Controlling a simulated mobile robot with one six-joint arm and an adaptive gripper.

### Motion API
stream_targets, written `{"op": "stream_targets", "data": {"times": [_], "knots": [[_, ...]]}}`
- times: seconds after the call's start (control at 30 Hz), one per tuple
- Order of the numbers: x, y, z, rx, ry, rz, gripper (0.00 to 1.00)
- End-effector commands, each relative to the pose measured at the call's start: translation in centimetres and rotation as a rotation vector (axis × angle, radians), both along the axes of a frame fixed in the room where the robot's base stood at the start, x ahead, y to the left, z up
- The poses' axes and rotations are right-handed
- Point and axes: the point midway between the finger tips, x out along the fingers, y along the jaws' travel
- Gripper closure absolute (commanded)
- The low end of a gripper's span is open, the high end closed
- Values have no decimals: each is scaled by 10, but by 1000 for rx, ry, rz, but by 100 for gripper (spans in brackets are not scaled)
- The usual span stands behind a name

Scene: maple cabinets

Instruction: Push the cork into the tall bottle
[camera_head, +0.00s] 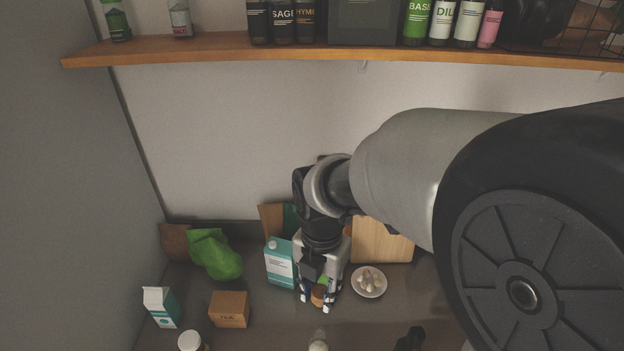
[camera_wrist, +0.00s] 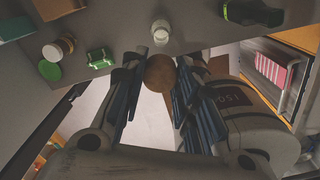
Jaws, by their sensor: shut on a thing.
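My gripper (camera_head: 316,301) points down over the counter, its fingers shut on a brown, round-ended cork (camera_head: 319,296). In the wrist view the cork (camera_wrist: 160,73) sits between the blue-padded fingertips (camera_wrist: 158,80). A pale bottle (camera_head: 318,342) stands in front of the gripper, cut by the bottom edge; it also shows in the wrist view (camera_wrist: 161,32), apart from the cork. I cannot tell which bottle is the tall one.
A teal carton (camera_head: 279,263) and a small plate (camera_head: 369,282) flank the gripper closely. A tea box (camera_head: 229,309), milk carton (camera_head: 160,307) and white-lidded jar (camera_head: 190,341) stand left. A wooden shelf (camera_head: 220,46) with spice containers spans above.

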Motion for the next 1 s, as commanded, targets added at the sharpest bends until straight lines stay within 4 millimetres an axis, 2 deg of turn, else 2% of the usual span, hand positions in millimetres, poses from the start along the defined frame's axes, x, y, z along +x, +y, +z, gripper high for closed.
{"op": "stream_targets", "data": {"times": [0.03, 0.1, 0.23, 0.33, 0.77, 1.0], "knots": [[-2, -1, -20, -2, 10, 21, 83], [-3, -1, -40, -2, 8, 51, 83], [-4, -1, -64, -1, 3, 90, 83], [-4, -2, -70, 0, 0, 103, 83], [-4, -1, -72, 0, -1, 104, 83], [-4, -2, -86, 0, 0, 103, 83]]}}
